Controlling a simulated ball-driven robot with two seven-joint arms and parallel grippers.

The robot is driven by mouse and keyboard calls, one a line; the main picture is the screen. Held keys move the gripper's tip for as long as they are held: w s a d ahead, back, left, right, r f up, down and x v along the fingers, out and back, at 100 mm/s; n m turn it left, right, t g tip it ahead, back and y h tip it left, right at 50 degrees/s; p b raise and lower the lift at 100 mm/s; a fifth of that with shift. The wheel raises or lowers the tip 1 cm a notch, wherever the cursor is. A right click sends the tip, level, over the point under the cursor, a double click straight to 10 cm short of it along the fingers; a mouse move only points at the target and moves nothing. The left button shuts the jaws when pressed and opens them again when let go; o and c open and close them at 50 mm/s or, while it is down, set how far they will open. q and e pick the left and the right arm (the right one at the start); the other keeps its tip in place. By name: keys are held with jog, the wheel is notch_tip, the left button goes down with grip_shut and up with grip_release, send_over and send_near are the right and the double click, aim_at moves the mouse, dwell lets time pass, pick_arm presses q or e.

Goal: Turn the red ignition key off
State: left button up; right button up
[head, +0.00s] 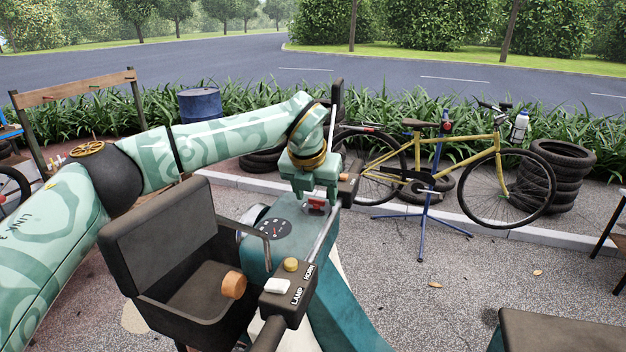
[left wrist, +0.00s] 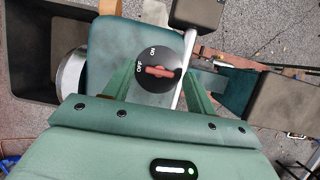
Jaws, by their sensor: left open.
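The red ignition key (left wrist: 160,72) sits on a round black dial (left wrist: 146,82) marked ON and OFF in the left wrist view. The key lies nearly level across that picture, its left end beside the OFF mark. My left gripper is open, pointing down, with a green finger on each side of the key in the left wrist view (left wrist: 159,88). I cannot tell whether either finger touches it. My right gripper is out of view.
A pale handlebar rod (left wrist: 190,72) runs close by the dial. A yellow bicycle (head: 450,155) on a blue stand is behind, to the right.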

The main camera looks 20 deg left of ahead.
pick_arm(q)
jog(key=b+v, duration=0.2)
jog(key=v, duration=1.4)
